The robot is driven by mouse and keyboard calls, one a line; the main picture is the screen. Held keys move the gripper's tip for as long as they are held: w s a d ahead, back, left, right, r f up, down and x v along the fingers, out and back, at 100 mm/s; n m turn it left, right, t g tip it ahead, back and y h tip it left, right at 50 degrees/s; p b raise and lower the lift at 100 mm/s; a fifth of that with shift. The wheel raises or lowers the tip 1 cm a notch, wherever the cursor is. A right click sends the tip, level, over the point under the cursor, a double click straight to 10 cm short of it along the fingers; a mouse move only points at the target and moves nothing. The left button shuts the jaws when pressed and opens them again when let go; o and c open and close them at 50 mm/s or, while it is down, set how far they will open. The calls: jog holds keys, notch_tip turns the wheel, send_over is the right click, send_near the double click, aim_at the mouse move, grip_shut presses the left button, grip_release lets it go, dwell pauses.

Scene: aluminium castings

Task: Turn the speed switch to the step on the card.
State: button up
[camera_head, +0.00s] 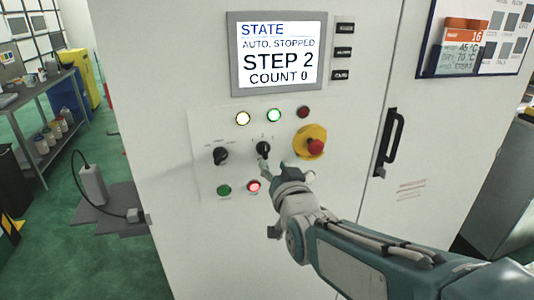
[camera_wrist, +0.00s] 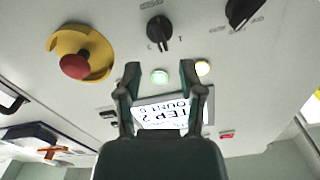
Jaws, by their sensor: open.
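A black rotary switch (camera_head: 263,148) sits mid-panel with small step marks above it, its pointer roughly upright; it also shows in the wrist view (camera_wrist: 159,34). The screen (camera_head: 278,54) reads STATE, AUTO, STOPPED, STEP 2, COUNT 0. A card (camera_head: 461,58) with an orange top marked 16 hangs on the board at upper right; its step line is too small to read surely. My gripper (camera_head: 264,167) is close to the switch from below, its fingers apart and empty in the wrist view (camera_wrist: 160,72). I cannot tell whether it touches the switch.
A second black knob (camera_head: 220,156) is left of the switch. A red emergency button (camera_head: 315,146) on yellow is to the right. Lit yellow (camera_head: 243,118) and green (camera_head: 273,115) lamps are above. A green button (camera_head: 224,190) and lit red button (camera_head: 254,187) are below.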

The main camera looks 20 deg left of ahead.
aim_at(266, 152)
jog(key=x, duration=0.6)
jog(key=shift+w, duration=0.1)
jog(key=shift+c, duration=0.3)
